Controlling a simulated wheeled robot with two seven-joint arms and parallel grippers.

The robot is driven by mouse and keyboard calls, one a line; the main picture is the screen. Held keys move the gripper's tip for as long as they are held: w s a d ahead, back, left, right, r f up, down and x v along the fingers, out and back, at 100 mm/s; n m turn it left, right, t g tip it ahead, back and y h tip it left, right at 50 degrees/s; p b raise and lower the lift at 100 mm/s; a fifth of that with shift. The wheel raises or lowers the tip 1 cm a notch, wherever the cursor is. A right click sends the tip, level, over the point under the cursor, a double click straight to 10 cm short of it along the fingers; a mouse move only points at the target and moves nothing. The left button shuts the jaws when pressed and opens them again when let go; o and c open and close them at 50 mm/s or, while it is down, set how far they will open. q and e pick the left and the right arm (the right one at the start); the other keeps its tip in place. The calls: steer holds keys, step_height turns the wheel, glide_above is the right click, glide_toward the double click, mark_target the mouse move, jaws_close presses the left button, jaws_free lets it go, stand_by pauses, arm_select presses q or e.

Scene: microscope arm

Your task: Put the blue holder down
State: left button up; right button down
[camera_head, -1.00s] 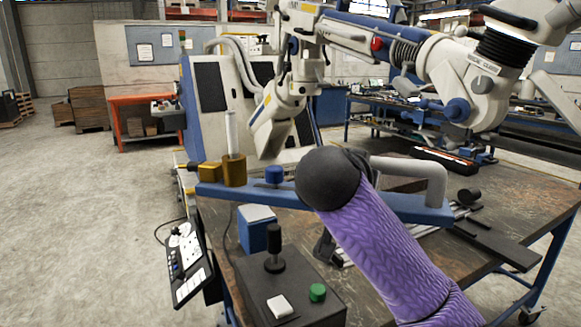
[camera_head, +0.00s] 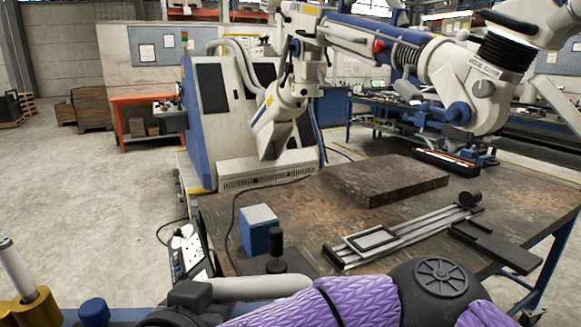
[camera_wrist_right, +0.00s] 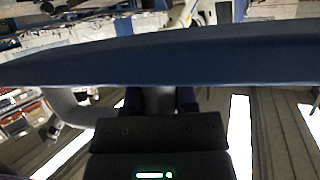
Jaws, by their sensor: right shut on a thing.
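The blue holder (camera_head: 128,314) is a long blue bar with brass blocks (camera_head: 38,306), a white rod (camera_head: 16,268), a blue knob (camera_head: 95,312) and a grey handle (camera_head: 255,287). It lies across the bottom left of the head view, partly cut off and partly behind my purple right arm. In the right wrist view the blue bar (camera_wrist_right: 160,57) spans the whole width. My right gripper (camera_wrist_right: 160,99) is shut on a grey post of the holder, just under the bar. The head view does not show the grip clearly. My left gripper is not in view.
The worktable (camera_head: 310,220) carries a brown slab (camera_head: 385,180), a grey rail with a framed plate (camera_head: 400,235), a blue box (camera_head: 260,230) and a black joystick (camera_head: 275,250). A large white microscope arm (camera_head: 400,50) hangs above. Open floor (camera_head: 90,190) lies left.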

steer(key=s+d+f+m+g+h, duration=0.1)
steer(key=d+f+m+h, duration=0.1)
steer(key=d, duration=0.5)
steer(key=s+d+f+m+g+h, duration=0.2)
steer(key=d+m+h, duration=0.2)
steer(key=d, duration=0.4)
steer(key=s+d+f+m+g+h, duration=0.2)
steer(key=d+f+m+h, duration=0.1)
steer(key=d, duration=0.5)
steer(key=shift+p, duration=0.35)
steer(key=shift+s, duration=0.1)
